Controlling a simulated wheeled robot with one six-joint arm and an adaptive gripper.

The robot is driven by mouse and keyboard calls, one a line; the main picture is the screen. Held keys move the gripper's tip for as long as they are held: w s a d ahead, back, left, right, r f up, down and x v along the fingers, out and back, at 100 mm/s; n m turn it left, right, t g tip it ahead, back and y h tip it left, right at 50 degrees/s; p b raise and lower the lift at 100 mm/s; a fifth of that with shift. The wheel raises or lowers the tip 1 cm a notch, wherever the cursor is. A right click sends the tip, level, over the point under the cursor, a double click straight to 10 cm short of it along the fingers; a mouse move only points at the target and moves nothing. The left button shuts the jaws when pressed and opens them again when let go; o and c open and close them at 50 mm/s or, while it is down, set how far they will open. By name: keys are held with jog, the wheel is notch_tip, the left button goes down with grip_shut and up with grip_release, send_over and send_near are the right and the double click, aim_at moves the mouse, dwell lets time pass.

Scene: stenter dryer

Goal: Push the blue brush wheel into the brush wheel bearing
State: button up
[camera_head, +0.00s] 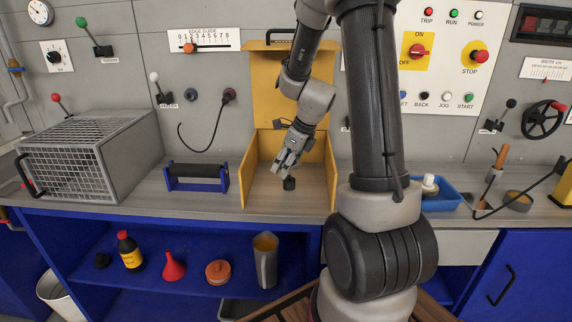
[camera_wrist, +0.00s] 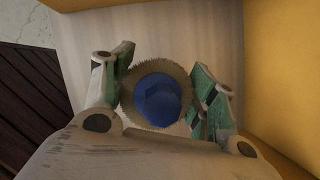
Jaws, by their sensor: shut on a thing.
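The blue brush wheel (camera_wrist: 160,100), a blue hub ringed by grey-brown bristles, sits between the green-padded fingers of my gripper in the wrist view. My gripper (camera_head: 284,166) is shut on it and points down inside the open yellow housing (camera_head: 318,172), above the grey counter. A small dark piece (camera_head: 289,184) shows just under the fingertips in the head view. I cannot tell whether it is part of the wheel or the bearing. The bearing cannot be made out in the wrist view, where the wheel and fingers cover the middle.
Yellow walls stand close on both sides and behind my gripper. A blue stand with a black roller (camera_head: 197,176) and a grey mesh cage (camera_head: 90,158) are to the left. A blue tray (camera_head: 441,196) is to the right. The counter's front edge is close.

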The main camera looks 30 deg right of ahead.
aim_at(286, 179)
jog(key=shift+f, duration=1.95)
jog(key=o, duration=1.1)
jog(key=shift+r, duration=0.1)
jog(key=v, duration=1.2)
